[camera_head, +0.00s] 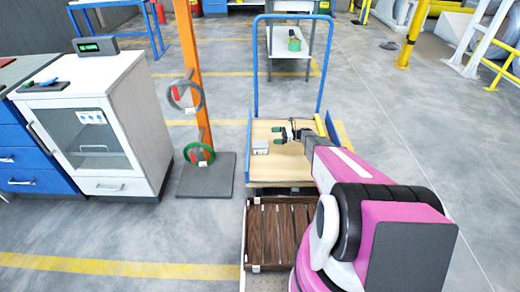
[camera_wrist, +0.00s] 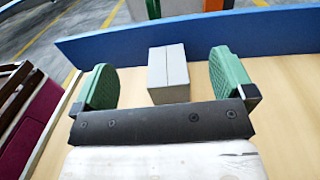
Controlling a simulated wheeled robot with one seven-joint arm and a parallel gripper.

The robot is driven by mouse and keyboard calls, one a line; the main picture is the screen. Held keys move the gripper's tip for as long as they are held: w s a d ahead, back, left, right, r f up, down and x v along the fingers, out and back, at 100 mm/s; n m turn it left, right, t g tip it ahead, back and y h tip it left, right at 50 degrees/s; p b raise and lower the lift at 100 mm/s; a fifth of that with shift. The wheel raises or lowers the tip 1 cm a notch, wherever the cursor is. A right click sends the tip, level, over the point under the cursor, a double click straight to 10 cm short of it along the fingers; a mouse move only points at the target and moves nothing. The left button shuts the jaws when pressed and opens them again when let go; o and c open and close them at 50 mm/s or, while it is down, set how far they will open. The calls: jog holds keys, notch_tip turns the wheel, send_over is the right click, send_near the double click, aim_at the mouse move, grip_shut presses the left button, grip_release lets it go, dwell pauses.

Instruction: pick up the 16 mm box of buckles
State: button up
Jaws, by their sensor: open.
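A small grey box (camera_head: 260,147) lies on the pale wooden top of a blue-framed cart (camera_head: 265,172). In the wrist view the box (camera_wrist: 168,72) stands on the wood just ahead of my gripper, in line with the gap between the fingers. No size marking on it can be read. My gripper (camera_head: 279,134) is open and empty, with its green fingers on either side of the box's line in the wrist view (camera_wrist: 162,84). I cannot tell whether the fingertips reach past the box's near face; no contact shows.
A low blue side board (camera_wrist: 200,38) edges the cart behind the box. A brown slatted crate (camera_head: 292,234) stands in front of the cart. An orange post (camera_head: 189,60) with hanging coils and a white cabinet (camera_head: 100,125) stand to the left. The floor right of the cart is clear.

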send_near(263, 144)
jog(key=shift+a+f, duration=0.3)
jog(key=shift+a, duration=0.3)
jog(key=shift+a+f, duration=0.3)
jog(key=shift+a, duration=0.35)
jog(key=shift+s+a+r, duration=0.2)
jog(key=shift+a, duration=0.35)
jog(key=a, duration=0.6)
jog(key=shift+s+a, duration=0.2)
jog(key=c, duration=1.3)
jog(key=shift+r, duration=0.15)
